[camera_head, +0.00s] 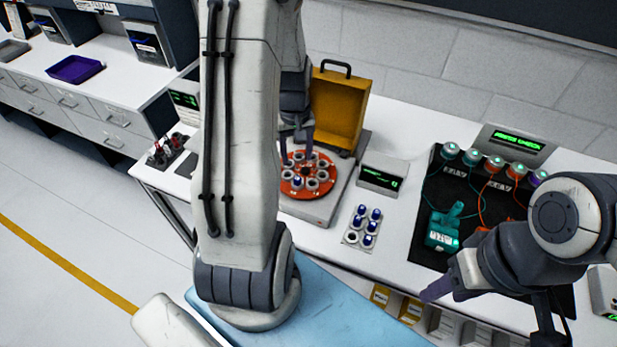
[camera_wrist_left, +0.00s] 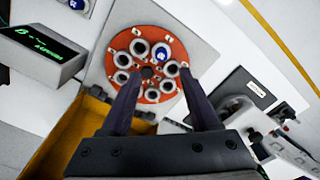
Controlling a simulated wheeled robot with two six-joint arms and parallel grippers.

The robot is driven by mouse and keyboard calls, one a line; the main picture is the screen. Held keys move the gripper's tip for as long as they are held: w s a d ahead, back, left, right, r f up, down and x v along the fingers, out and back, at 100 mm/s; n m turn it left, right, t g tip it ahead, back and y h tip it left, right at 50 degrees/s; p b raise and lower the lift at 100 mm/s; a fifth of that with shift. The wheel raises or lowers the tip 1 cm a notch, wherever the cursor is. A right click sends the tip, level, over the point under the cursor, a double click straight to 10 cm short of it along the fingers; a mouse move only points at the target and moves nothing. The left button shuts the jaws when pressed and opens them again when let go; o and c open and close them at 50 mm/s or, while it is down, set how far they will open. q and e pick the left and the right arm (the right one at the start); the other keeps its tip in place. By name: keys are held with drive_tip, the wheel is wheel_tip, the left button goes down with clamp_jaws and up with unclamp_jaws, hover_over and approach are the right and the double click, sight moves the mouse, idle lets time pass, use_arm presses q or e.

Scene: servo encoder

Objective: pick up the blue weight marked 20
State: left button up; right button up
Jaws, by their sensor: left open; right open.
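Several blue-topped weights (camera_head: 368,227) stand in a small white rack on the bench. One blue weight (camera_wrist_left: 161,51) sits in a ring of the orange round plate (camera_wrist_left: 122,42); the plate also shows in the head view (camera_head: 308,189). I cannot read which weight is marked 20. My left gripper (camera_wrist_left: 160,76) is open and empty over the orange plate, its two fingers pointing toward the rings on either side of the centre. In the head view the left gripper (camera_head: 298,136) is partly hidden by my arm. My right gripper (camera_head: 445,287) is open near the bench's front edge.
A yellow case (camera_head: 340,105) stands open behind the plate. A small display (camera_head: 382,179) is right of it. A black mat (camera_head: 425,235) with a teal device (camera_head: 442,232) and cables lies further right. Dark-handled items (camera_head: 167,150) stand at left.

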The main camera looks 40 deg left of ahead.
sight(297, 178)
use_arm(q)
wheel_tip(297, 178, down, 3)
drive_tip(key=shift+d+f, duration=0.1)
drive_tip(key=shift+d, duration=0.05)
drive_tip(key=shift+s+f+p, duration=0.1)
drive_tip(key=shift+f+p, duration=0.35)
drive_tip(key=shift+p, duration=0.2)
drive_tip(key=f+p, duration=0.1)
drive_tip(key=f, duration=0.2)
drive_tip(key=shift+a+f, duration=0.1)
drive_tip(key=shift+a, duration=0.1)
drive_tip(key=shift+f+p, duration=0.3)
drive_tip(key=shift+f, duration=0.25)
clamp_jaws()
